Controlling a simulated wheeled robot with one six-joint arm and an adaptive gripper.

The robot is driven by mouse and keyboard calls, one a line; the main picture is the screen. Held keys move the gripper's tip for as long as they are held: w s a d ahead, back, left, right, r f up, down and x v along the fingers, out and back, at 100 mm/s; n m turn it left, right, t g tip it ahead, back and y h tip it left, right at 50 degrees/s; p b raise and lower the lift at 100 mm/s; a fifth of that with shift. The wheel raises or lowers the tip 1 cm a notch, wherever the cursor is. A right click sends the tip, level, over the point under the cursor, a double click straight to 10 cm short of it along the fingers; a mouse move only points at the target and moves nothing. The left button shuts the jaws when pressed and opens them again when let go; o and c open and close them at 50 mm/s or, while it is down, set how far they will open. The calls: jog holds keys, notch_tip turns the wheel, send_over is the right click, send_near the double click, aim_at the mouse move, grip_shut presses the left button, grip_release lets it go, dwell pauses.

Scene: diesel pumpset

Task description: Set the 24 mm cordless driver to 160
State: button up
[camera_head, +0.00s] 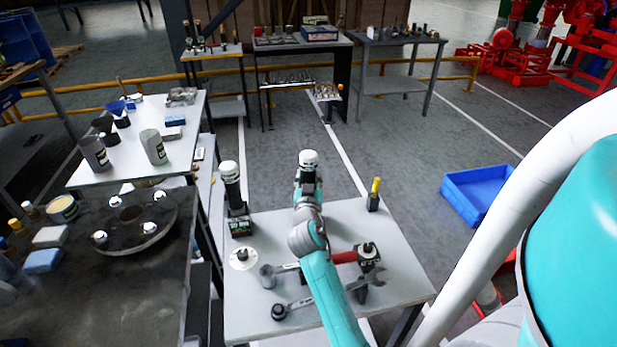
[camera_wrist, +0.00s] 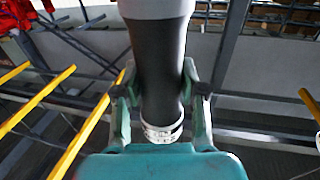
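A black cordless driver with a white top (camera_head: 308,158) is upright at the back of the near grey table. My gripper (camera_head: 307,184) is at its body. In the wrist view, my gripper's fingers (camera_wrist: 161,88) lie against both sides of its dark cylindrical body (camera_wrist: 162,55). A white ring with dark marks (camera_wrist: 162,132) shows close to the palm; its marks are too small to read. A similar driver (camera_head: 232,188) stands upright to the left on a dark green-labelled base. Neither driver's size marking is legible.
On the near table (camera_head: 240,318) are a round white disc (camera_head: 243,259), a ratchet wrench (camera_head: 280,312), a red-handled tool (camera_head: 345,257), spanners and a small yellow-topped item (camera_head: 375,194). A dark bench with a flange (camera_head: 135,222) is left. A blue bin (camera_head: 478,192) is right.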

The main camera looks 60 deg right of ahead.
jog(key=o, duration=0.4)
jog(key=v, duration=1.2)
dwell(0.4)
